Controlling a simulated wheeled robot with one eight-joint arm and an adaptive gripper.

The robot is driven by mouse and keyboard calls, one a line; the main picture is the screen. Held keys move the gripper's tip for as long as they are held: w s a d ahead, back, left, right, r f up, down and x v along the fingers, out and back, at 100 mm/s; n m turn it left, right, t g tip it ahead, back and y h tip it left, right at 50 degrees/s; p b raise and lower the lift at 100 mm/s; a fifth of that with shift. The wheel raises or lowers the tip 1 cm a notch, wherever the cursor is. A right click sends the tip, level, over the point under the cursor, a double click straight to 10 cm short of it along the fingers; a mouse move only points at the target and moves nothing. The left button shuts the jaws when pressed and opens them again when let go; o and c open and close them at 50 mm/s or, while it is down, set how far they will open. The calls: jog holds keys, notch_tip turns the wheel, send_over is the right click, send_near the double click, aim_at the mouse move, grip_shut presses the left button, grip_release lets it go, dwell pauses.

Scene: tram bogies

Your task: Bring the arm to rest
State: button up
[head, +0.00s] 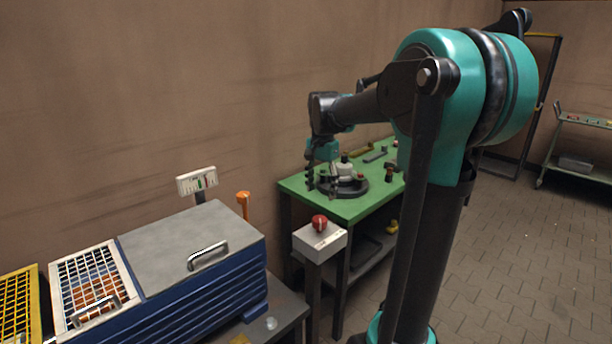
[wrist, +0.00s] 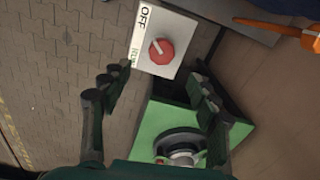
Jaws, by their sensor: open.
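My arm stretches across the head view, and my gripper (head: 312,175) hangs at its end near the green-topped table (head: 350,205). In the wrist view my gripper (wrist: 158,92) has its two fingers wide apart with nothing between them. Beyond the fingers, the wrist view shows a box with a red knob (wrist: 161,51) and an OFF label. In the head view the red knob (head: 319,222) sits on a light grey box on a post, in front of the green table. From the head view I cannot tell the exact gap between my gripper and the table.
A dark round fixture (head: 343,186) with parts on it stands on the green table, with small items behind. A blue cabinet with a grey lid (head: 190,250) and wire-covered bins (head: 92,283) are at left. A shelf cart (head: 580,150) stands far right. The paved floor (head: 500,260) at right is clear.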

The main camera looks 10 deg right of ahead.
jog(key=s+d+f+n+t, duration=0.1)
jog(key=s+f+n, duration=0.3)
jog(key=s+f, duration=0.6)
jog(key=s+d+f+n+t, duration=0.2)
jog(key=s+f+n, duration=0.3)
jog(key=s+f, duration=0.5)
jog(key=shift+s+d+n+t, duration=0.3)
jog(key=shift+s+t, duration=0.2)
jog(key=shift+s, duration=0.1)
jog(key=shift+r, duration=0.1)
